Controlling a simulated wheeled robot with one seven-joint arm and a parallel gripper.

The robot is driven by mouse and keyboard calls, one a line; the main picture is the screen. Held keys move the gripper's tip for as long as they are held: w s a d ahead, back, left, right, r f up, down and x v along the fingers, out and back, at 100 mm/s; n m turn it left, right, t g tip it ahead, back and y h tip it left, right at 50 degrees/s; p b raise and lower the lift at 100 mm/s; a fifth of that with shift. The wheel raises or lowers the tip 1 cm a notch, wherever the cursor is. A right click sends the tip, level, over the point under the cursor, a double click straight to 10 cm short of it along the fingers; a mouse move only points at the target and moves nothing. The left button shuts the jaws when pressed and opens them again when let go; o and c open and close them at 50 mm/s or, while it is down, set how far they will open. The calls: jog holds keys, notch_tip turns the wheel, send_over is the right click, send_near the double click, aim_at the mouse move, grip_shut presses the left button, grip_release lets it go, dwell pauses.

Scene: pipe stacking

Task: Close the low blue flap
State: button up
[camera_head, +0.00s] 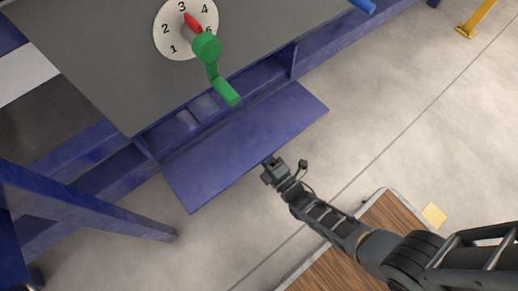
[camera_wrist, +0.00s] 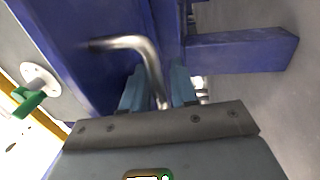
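The low blue flap (camera_head: 245,140) hangs out from the side of the blue bench frame, standing open below the grey top. My gripper (camera_head: 271,170) is at the flap's outer edge in the head view. In the wrist view a bent metal handle (camera_wrist: 148,55) stands out from a blue panel (camera_wrist: 75,40), apparently the flap. The handle reaches between the two fingers of my gripper (camera_wrist: 158,92). The fingers are apart, with a gap seen beside the bar. Whether a finger touches the bar is hard to tell.
A white numbered dial (camera_head: 171,42) with a red pointer and a green crank (camera_head: 214,70) sits on the grey top (camera_head: 110,60). A slanted blue leg (camera_head: 90,208) stands at left. The pale floor (camera_head: 385,95) is open at right.

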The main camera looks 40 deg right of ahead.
grip_shut()
jog(key=shift+r, duration=0.1)
dwell(0.3)
